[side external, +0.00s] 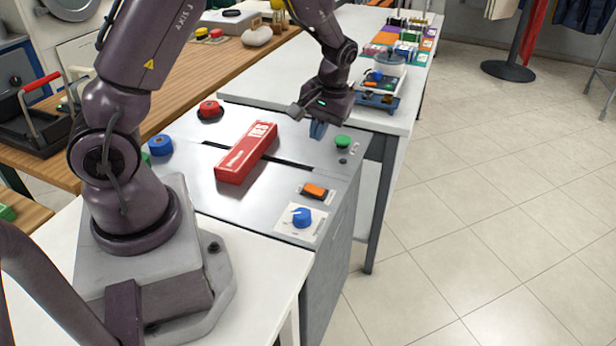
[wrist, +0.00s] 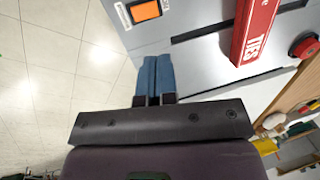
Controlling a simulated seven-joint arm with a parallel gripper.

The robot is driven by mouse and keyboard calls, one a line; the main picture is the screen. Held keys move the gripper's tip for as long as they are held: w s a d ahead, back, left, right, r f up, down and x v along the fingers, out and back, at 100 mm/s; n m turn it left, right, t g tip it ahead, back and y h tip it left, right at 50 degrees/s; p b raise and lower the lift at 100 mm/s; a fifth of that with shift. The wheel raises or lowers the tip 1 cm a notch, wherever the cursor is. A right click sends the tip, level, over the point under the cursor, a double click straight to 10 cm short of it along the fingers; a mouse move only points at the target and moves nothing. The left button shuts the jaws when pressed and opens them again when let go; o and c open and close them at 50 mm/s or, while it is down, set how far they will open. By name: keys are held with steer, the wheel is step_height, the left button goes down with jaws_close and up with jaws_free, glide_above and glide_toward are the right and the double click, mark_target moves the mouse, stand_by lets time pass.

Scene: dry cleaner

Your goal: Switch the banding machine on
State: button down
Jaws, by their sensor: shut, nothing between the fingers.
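The banding machine (side external: 222,190) is a grey cabinet with a flat top and a dark slot across it. An orange rocker switch (side external: 316,190) on a white plate sits near its front right; the switch also shows at the top of the wrist view (wrist: 145,10). A green button (side external: 342,141) is at the right edge, and a blue knob (side external: 301,217) on a white plate is at the front corner. My gripper (side external: 318,130) has its blue fingers together and empty, above the top just left of the green button. The green button is not visible in the wrist view.
A long red box (side external: 247,152) lettered TIES lies on the machine top across the slot. A white table (side external: 285,70) with a scale stands behind.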

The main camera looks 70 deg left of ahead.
mark_target(308, 186)
steer(key=shift+n, duration=0.3)
steer(key=x, duration=1.3)
steer(key=shift+w+f, duration=0.2)
steer(key=shift+f, duration=0.2)
steer(key=shift+s+a+f+t+h, duration=0.25)
steer(key=shift+f+t+h, duration=0.25)
steer(key=shift+t+h, duration=0.15)
steer(key=shift+s+f+t+h, duration=0.1)
steer(key=shift+f+t+h, duration=0.2)
steer(key=shift+t+h, duration=0.25)
steer(key=shift+a+f, duration=0.1)
steer(key=shift+a, duration=0.05)
